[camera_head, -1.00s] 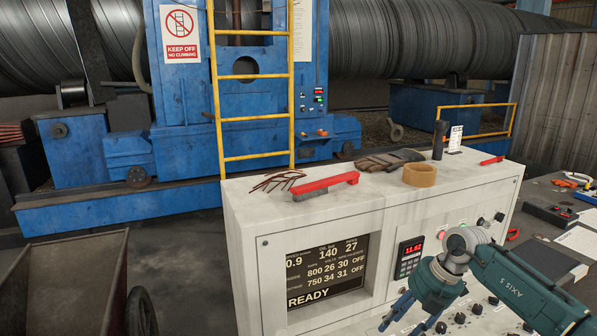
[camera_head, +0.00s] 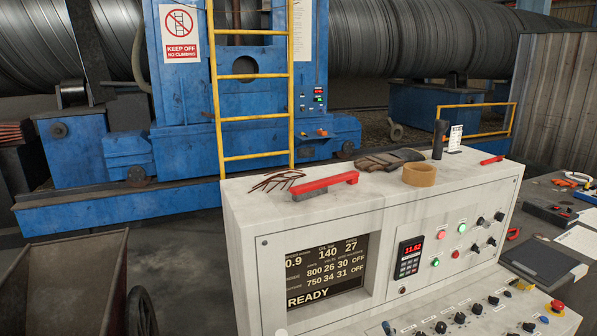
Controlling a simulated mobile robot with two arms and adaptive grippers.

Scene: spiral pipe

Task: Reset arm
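Neither my left nor my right gripper shows in the head view, and no arm is in the picture. The white control console (camera_head: 250,222) stands in the foreground. Its screen (camera_head: 325,270) reads READY, and a small keypad unit (camera_head: 409,258) with red digits sits beside it. Knobs and lit buttons (camera_head: 440,236) on the console's right part are in plain view. The lower panel with more knobs (camera_head: 460,318) is cut off by the bottom edge.
On the console top lie a red-handled brush (camera_head: 325,183), thin rods (camera_head: 277,181), gloves (camera_head: 390,160), a tape roll (camera_head: 419,174) and a dark cylinder (camera_head: 439,140). A cart (camera_head: 65,280) stands lower left. A dark side table (camera_head: 545,225) holds tools at right. Blue machinery (camera_head: 170,100) stands behind.

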